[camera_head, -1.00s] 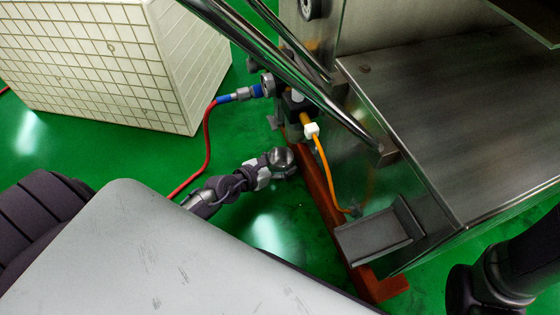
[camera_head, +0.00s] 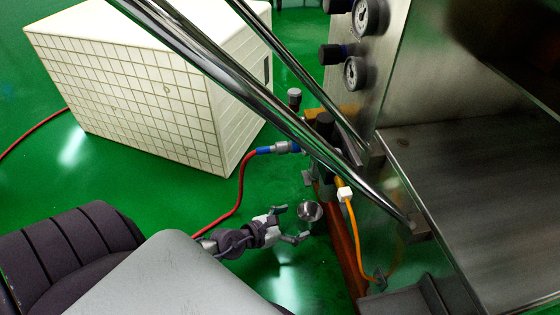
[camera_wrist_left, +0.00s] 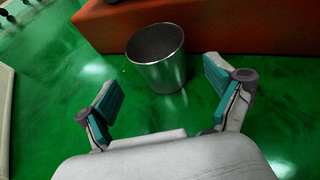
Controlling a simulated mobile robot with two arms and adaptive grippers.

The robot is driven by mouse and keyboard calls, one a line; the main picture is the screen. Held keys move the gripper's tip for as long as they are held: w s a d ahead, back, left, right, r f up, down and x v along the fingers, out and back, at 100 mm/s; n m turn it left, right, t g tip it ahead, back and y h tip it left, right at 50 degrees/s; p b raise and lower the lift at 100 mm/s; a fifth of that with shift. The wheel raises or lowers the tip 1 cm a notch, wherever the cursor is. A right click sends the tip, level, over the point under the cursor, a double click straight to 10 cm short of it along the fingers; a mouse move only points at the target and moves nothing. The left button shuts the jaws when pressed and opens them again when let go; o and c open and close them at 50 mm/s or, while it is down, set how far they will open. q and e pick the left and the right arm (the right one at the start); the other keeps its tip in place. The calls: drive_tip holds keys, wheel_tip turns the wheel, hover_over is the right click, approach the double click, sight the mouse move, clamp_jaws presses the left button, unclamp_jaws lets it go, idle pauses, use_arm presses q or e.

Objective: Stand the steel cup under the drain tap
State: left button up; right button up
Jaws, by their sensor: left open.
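The steel cup (camera_head: 309,211) stands upright, mouth up, on the green floor beside the machine's red-orange base beam. In the left wrist view the cup (camera_wrist_left: 158,70) is just ahead of the finger pads, and its open top shows. My left gripper (camera_head: 291,224) is open and empty, left of the cup, fingers spread and apart from it. A small grey fitting (camera_head: 308,178) juts from the machine just above the cup in the head view. I cannot tell whether it is the drain tap, nor whether the cup is directly below it. My right gripper is not in view.
A white grid-walled crate (camera_head: 150,100) stands at the back left. A red hose (camera_head: 240,190) with a blue coupling runs from the machine beside the gripper. Long steel bars (camera_head: 240,95) cross above. An orange cable (camera_head: 353,230) hangs at the right. Green floor is free left of the cup.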

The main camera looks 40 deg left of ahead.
use_arm(q)
drive_tip(key=v, duration=0.6)
drive_tip(key=shift+f, duration=0.1)
idle(0.4)
